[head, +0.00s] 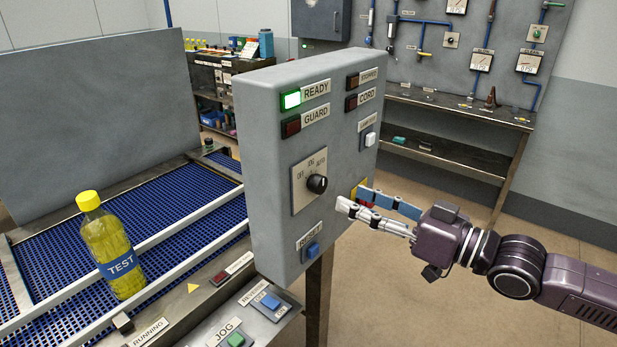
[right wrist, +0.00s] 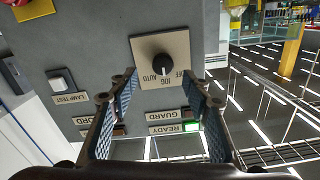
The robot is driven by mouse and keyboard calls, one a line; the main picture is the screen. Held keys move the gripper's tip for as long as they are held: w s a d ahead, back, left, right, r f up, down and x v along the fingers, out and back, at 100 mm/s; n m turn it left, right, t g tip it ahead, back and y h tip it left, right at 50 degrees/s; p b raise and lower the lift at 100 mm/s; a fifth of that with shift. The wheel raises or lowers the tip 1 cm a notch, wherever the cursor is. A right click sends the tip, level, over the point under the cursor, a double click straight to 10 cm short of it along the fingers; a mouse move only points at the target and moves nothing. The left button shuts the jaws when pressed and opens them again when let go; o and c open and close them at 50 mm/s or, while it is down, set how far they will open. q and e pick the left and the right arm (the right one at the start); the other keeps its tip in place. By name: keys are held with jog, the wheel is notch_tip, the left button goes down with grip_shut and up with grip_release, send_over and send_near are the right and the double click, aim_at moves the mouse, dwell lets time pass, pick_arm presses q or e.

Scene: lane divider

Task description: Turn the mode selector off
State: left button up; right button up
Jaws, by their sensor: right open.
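The mode selector is a round black knob (head: 317,184) on a pale plate (head: 301,200) marked OFF, JOG and AUTO, on the front of the grey control box (head: 265,130). In the right wrist view the knob (right wrist: 160,66) shows upside down, between and beyond the fingertips. Which mark its pointer faces is too small to tell surely. My right gripper (head: 352,198) is open and empty, to the right of the knob and apart from it. My left gripper is out of view.
A lit green READY lamp (head: 291,100) and dark GUARD lamp (head: 291,127) sit above the selector. A blue button (head: 313,250) is below, a white LAMP TEST switch (head: 369,139) to the right. A yellow TEST bottle (head: 110,250) stands on the blue conveyor (head: 180,225).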

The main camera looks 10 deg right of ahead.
aim_at(323, 186)
jog(key=shift+a+r, duration=0.2)
jog(key=shift+r, duration=0.05)
jog(key=x, duration=0.2)
jog(key=shift+w+a+r+p, duration=0.1)
jog(key=shift+w+a+p, duration=0.1)
jog(key=shift+p, duration=0.1)
jog(key=p+x, duration=0.1)
jog(key=x, duration=0.2)
jog(key=shift+w, duration=0.1)
jog(key=shift+p+x, duration=0.45)
jog(key=shift+x, duration=0.4)
jog(key=shift+f, duration=0.25)
jog(key=shift+c, duration=0.3)
jog(key=c, duration=1.1)
